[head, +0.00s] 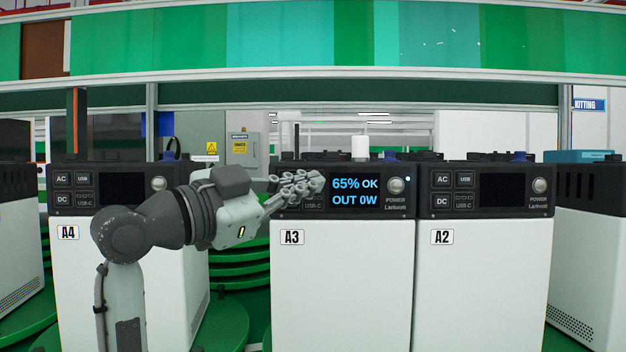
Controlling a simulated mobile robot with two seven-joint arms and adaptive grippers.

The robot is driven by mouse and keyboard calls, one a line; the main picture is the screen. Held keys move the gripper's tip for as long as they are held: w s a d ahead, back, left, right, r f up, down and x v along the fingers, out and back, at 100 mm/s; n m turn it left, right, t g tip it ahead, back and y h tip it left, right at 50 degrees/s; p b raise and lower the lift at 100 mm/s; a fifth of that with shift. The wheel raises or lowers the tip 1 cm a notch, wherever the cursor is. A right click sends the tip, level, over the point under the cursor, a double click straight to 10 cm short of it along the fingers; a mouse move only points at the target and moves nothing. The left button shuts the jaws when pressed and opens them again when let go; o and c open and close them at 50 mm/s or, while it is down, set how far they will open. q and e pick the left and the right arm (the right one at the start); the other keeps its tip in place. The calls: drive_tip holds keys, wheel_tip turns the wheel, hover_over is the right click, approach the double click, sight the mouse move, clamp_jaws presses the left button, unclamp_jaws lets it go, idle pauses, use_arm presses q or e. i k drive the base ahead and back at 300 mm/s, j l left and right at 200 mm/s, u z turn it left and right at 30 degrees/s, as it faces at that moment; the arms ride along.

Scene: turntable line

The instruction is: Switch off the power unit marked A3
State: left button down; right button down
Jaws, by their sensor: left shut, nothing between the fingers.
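The power unit A3 (341,280) stands upright in the middle, a white box with a black top panel. Its screen (355,191) is lit and reads "65% OK OUT 0W". My left gripper (318,181) is shut and empty. Its fingertips are in front of the panel's left part, just left of the screen, and hide the AC and USB buttons there. I cannot tell whether they touch the panel. My right gripper is not in view.
Unit A2 (482,280) stands close on the right with a dark screen. Unit A4 (75,290) stands left, also dark, partly behind my left arm. Green round platforms (240,270) show between A4 and A3. A white cylinder (359,148) rises behind A3.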

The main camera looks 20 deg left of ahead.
sight(395, 185)
drive_tip(key=k+j, duration=0.75)
drive_tip(key=k, duration=0.1)
